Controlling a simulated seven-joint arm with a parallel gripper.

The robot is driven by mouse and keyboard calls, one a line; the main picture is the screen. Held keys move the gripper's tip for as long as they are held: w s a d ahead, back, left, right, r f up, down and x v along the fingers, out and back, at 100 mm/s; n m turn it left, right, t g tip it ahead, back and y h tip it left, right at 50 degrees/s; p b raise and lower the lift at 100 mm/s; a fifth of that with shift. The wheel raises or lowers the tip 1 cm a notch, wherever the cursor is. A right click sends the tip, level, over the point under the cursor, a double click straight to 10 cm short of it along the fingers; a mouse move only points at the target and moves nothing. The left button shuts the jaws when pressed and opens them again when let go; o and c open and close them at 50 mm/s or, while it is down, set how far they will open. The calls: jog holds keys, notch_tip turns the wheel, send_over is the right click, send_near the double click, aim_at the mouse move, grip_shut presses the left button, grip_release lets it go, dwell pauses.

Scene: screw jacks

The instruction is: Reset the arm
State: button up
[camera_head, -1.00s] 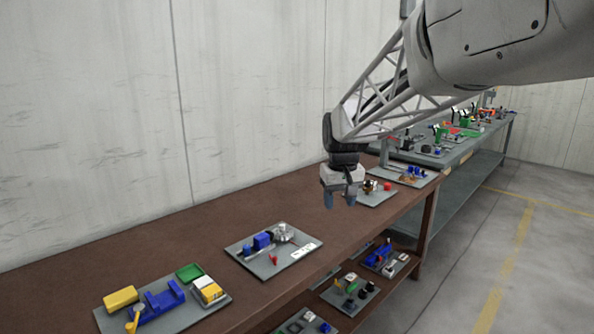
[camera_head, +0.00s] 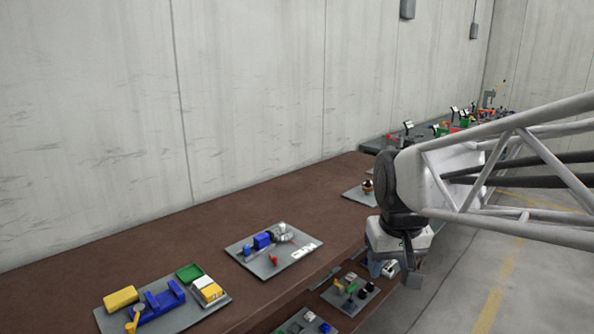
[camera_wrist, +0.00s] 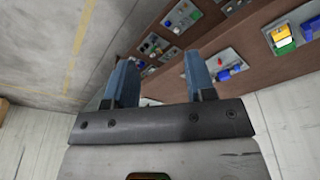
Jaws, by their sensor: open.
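My gripper (camera_head: 393,272) hangs at the front edge of the brown table (camera_head: 200,232), right of the plate with the blue and grey parts, in the head view. In the wrist view its two blue-grey fingers (camera_wrist: 160,80) stand well apart with nothing between them. It touches nothing that I can see. My arm reaches in from the right side of the head view and hides part of the table's far end and the benches behind.
A grey plate (camera_head: 290,262) holds blue and metal parts. A nearer plate (camera_head: 190,316) holds a blue vise-like part, a yellow block (camera_head: 121,298) and a green tray (camera_head: 189,272). A lower shelf carries more plates (camera_head: 338,297). Floor is open to the right.

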jog(key=s+d+f, duration=0.1)
jog(key=s+f, duration=0.1)
jog(key=s, duration=0.5)
jog(key=s+d+f+m, duration=0.1)
jog(key=s+f, duration=0.2)
jog(key=s, duration=0.3)
jog(key=shift+s+f, duration=0.25)
jog(key=shift+s, duration=0.15)
dwell(0.5)
